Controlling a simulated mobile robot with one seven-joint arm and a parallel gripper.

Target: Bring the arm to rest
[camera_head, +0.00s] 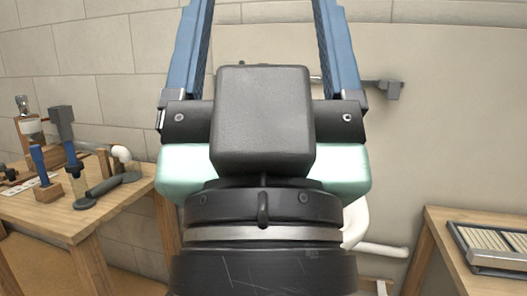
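My gripper (263,25) fills the upper middle of the head view and points up and away from the camera. Its two blue fingers stand wide apart, and I see only bare wall between them. The fingertips run out of the top of the picture. The dark wrist of my arm is below, in the lower middle. My gripper hides part of the wall and whatever is directly behind it.
A wooden workbench (75,222) at the left bears a mallet-like tool (63,130), a blue-handled tool (39,162) and a dark pipe piece (112,187). A wooden table (441,257) with a slatted tray (470,262) is at right. White pipe (380,249) and a grey fitting (388,89) are behind my gripper.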

